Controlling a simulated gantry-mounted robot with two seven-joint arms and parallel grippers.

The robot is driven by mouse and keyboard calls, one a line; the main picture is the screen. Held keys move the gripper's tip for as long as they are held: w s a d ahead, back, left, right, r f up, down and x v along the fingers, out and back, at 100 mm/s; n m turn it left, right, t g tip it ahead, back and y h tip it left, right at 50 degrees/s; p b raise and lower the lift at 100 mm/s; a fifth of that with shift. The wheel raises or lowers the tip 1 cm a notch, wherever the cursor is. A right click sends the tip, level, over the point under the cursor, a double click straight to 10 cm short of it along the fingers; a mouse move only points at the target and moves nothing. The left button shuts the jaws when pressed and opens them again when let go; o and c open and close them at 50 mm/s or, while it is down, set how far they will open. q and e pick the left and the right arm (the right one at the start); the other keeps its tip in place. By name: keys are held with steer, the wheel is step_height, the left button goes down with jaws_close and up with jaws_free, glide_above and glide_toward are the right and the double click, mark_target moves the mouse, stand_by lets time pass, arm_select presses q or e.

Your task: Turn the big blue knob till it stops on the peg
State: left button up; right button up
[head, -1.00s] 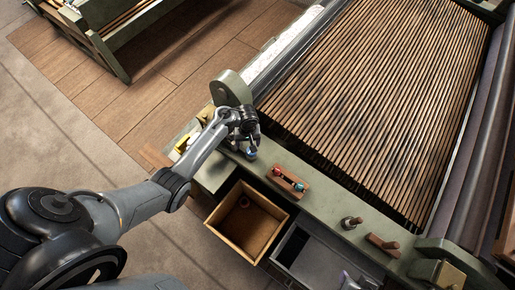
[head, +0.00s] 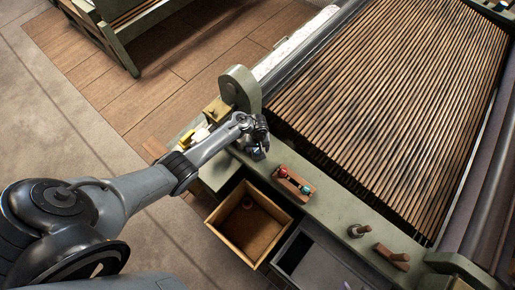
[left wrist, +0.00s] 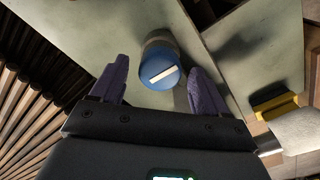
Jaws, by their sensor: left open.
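The big blue knob (left wrist: 160,70) has a round blue face with a white bar across it and a grey cylindrical body. In the left wrist view it stands between the two purple fingertips of my left gripper (left wrist: 158,82). The fingers are open, with a gap on each side of the knob. In the head view my left gripper (head: 258,150) is over the green apron near its left end and mostly hides the knob. I cannot make out the peg. My right gripper is not in view.
A wooden block with red and teal knobs (head: 294,182) sits on the apron to the right. An open wooden box (head: 216,224) and a grey tray (head: 318,270) lie in front. A yellow-and-black block (left wrist: 273,104) is near the knob. The slatted lattice (head: 390,110) lies behind.

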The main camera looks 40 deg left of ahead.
arm_select(q)
steer(key=shift+f, duration=0.1)
steer(key=c, duration=1)
steer(key=shift+c, duration=0.2)
steer(key=shift+m, duration=0.3)
steer(key=m+p, duration=0.1)
steer(key=m, duration=0.2)
steer(key=shift+p, duration=0.3)
steer(key=m, duration=0.5)
steer(key=shift+p, duration=0.3)
steer(key=m, duration=0.4)
steer(key=shift+m, duration=0.3)
steer(key=m, duration=0.5)
steer(key=shift+b, duration=0.35)
